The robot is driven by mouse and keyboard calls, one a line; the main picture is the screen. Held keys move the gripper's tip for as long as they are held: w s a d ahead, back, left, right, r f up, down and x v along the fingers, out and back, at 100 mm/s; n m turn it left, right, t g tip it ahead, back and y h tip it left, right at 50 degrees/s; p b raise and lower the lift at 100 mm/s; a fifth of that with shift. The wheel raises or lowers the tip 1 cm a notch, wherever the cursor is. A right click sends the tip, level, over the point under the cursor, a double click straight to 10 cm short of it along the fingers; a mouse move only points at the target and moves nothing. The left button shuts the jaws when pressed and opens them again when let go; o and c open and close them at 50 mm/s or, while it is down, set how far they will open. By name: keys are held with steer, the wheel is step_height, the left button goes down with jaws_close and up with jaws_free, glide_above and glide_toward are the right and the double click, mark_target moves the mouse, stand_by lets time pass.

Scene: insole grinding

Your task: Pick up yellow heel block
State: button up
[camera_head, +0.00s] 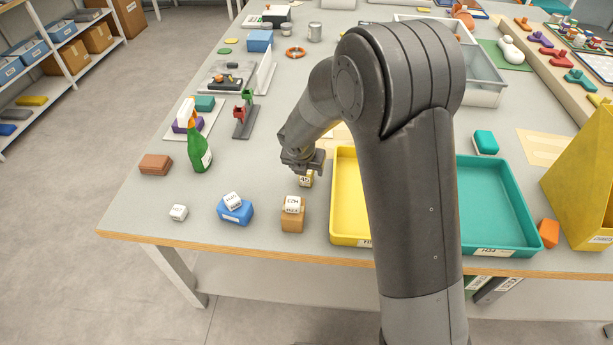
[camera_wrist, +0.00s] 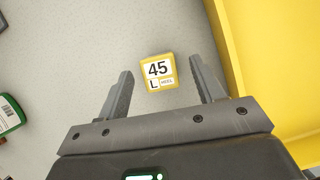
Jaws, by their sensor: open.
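The yellow heel block (camera_wrist: 158,86) has a white label reading "45 L HEEL". It lies on the grey table just beyond and between my fingertips in the wrist view. In the head view the block (camera_head: 306,181) shows just below my gripper (camera_head: 303,163), left of the yellow tray. My gripper (camera_wrist: 163,80) is open, with one finger on each side of the block's line. The fingers do not appear to touch the block. The exact height of the gripper above the table cannot be told.
The yellow tray (camera_head: 336,200) stands close to the right of the block; its wall (camera_wrist: 222,35) is near my right finger. A teal tray (camera_head: 524,215) is further right. Labelled blocks on a blue base (camera_head: 236,213) and an orange-brown base (camera_head: 292,222) stand nearer the front edge. A green bottle (camera_head: 197,150) is left.

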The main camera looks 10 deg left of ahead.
steer(key=shift+x, duration=1.9)
steer(key=shift+c, duration=0.2)
steer(key=c, duration=1.1)
